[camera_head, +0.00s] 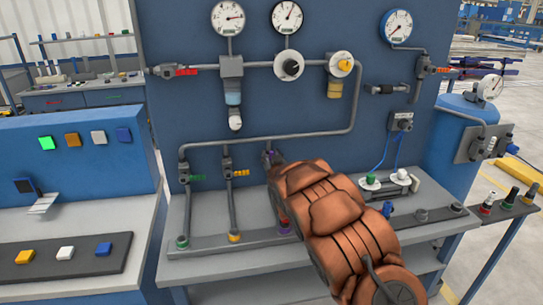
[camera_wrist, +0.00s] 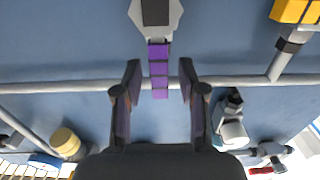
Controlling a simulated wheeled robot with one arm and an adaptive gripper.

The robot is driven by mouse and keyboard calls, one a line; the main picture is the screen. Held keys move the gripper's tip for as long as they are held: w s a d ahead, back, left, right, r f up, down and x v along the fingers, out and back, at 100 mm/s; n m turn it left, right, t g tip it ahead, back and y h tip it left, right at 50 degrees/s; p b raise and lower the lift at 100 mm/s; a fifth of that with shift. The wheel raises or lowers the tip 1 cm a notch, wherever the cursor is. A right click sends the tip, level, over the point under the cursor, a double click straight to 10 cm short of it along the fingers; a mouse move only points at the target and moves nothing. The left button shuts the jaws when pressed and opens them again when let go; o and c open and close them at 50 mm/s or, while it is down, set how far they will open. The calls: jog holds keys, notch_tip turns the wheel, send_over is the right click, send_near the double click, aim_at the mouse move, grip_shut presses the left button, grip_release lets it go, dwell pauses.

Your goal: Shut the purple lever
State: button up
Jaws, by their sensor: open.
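The purple lever (camera_wrist: 158,70) is a segmented bar in the wrist view. It reaches down the picture from a grey valve body (camera_wrist: 156,12) and its end lies over a grey pipe. My gripper (camera_wrist: 160,74) is open, with one dark finger on each side of the lever and a visible gap on both sides. My arm hides most of the lever and the gripper there.
In the wrist view, a white-tipped fitting (camera_wrist: 233,130) lies right of my right finger.

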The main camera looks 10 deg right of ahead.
grip_shut()
dwell(0.6)
